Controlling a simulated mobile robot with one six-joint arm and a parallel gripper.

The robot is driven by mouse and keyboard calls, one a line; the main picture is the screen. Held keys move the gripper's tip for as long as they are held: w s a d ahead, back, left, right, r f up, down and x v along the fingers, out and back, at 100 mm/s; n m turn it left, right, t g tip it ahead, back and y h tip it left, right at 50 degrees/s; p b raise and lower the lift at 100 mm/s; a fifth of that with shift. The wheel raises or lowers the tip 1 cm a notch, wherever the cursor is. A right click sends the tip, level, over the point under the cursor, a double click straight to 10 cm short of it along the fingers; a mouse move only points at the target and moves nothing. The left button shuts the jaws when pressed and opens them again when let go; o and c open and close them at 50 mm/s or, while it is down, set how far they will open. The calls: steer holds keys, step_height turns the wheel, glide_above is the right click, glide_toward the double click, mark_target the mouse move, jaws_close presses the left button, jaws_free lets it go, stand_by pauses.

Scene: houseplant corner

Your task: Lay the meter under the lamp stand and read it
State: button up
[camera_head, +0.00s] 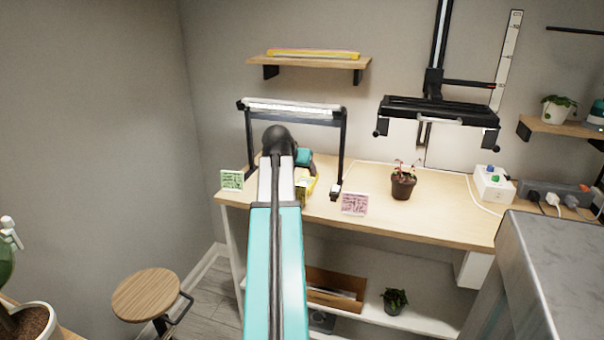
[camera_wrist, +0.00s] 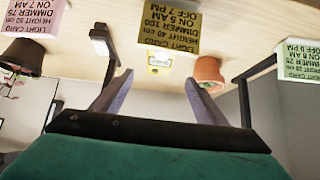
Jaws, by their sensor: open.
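The lamp stand (camera_head: 343,150), a black frame with a white light bar across its top, stands at the left of the bench. My gripper (camera_wrist: 158,80) is open under it, its two fingers apart in the upside-down wrist view. Beyond the fingertips is a small yellow item with a pale label (camera_wrist: 160,69), possibly the meter; I cannot tell. It appears apart from the fingers, and no reading is legible. A yellow light card (camera_wrist: 171,25) reads height 40 cm, dimmer 100. In the head view my arm hides much of this area.
A terracotta pot (camera_wrist: 208,72) is near one finger. A green card (camera_head: 232,180) and pink card (camera_head: 355,204) stand along the bench's front edge. A dark potted plant (camera_head: 403,185) and a black hanging lamp (camera_head: 437,110) are to the right. Bare bench lies around the plant.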

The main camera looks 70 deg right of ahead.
steer(key=shift+v, duration=0.9)
